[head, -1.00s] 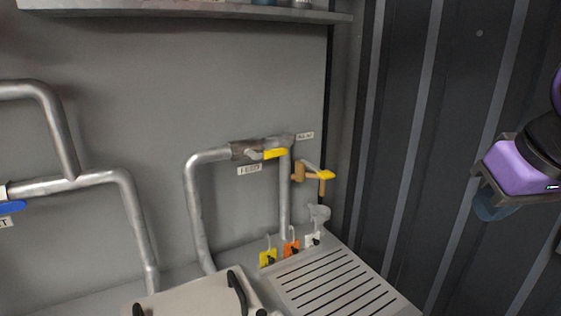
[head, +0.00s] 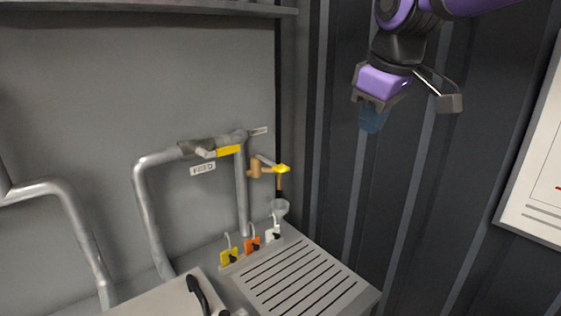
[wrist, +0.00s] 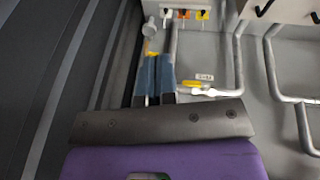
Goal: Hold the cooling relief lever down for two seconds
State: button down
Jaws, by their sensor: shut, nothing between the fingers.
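A small brass valve (head: 256,168) with a yellow-tipped lever (head: 282,168) sits at the right end of the pipework, above a clear funnel (head: 279,207). It looks like the relief lever, but its label is not readable. My gripper (head: 372,122) is shut and empty, with blue fingers pointing down. In the head view it appears to the right of the lever and higher, apart from it. The fingers hide most of the valve there.
A yellow handle (head: 228,151) sits on the grey pipe above a FEED label (head: 203,169). Yellow, orange (head: 253,243) and white tags stand behind a slotted drain board (head: 302,277). A shelf (head: 150,8) overhangs the back wall. Ribbed dark wall (head: 340,200) lies to the right.

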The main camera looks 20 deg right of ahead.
jog(key=w+a+r+n+g, duration=0.1)
jog(key=w+n, duration=0.3)
jog(key=w, duration=0.6)
jog(key=n+g, duration=0.3)
jog(key=n, duration=1)
send_over(281, 167)
notch_tip(281, 167, down, 9)
jog(key=shift+f, duration=0.1)
jog(key=shift+m, duration=0.3)
notch_tip(281, 167, down, 14)
jog(key=shift+r, duration=0.1)
